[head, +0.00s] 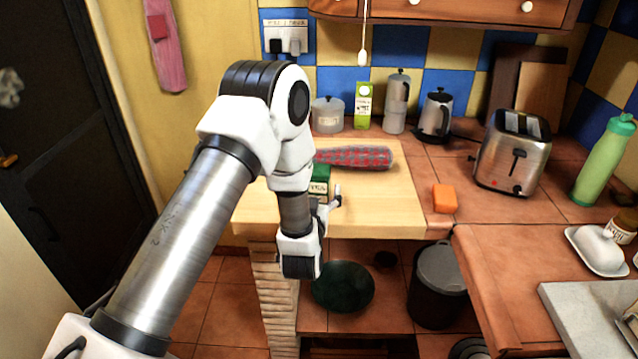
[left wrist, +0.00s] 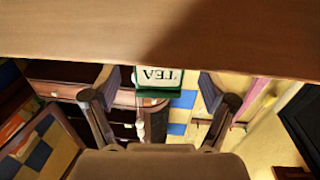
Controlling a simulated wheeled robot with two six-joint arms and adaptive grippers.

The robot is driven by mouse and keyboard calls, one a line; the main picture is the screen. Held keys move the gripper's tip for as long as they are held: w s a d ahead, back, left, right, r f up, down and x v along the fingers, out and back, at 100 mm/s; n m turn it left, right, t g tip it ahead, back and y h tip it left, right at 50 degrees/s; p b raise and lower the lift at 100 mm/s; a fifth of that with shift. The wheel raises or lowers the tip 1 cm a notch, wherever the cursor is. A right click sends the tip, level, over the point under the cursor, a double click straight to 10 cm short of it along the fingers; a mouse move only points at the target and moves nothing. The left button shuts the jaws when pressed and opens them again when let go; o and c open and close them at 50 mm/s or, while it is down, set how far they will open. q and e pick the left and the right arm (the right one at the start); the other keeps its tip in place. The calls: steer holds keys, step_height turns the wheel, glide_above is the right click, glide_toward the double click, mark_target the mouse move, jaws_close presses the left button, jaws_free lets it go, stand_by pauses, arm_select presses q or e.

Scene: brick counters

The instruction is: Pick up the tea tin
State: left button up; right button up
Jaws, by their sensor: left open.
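The tea tin (head: 319,186) is green with a pale label and stands on the light wooden board (head: 385,208), partly hidden behind my left arm and gripper in the head view. In the left wrist view, the tin (left wrist: 160,79) appears upside down with its TEA label facing me. My left gripper (head: 328,199) is open at the near side of the tin. In the left wrist view its two fingers (left wrist: 158,88) stand apart, one on each side of the tin. I cannot tell how deep the tin sits between them. My right gripper is not in view.
A red checked cloth-like roll (head: 358,157) lies just behind the tin. An orange block (head: 444,198) and a toaster (head: 513,153) are to the right. A pot (head: 327,116), a green carton (head: 363,106) and a kettle (head: 436,115) stand at the back. The board's front right is clear.

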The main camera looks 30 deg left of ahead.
arm_select(q)
steer(key=x, duration=0.2)
steer(key=shift+w+a, duration=0.1)
steer(key=shift+w, duration=0.25)
steer(key=c, duration=1.3)
steer(key=shift+r, duration=0.1)
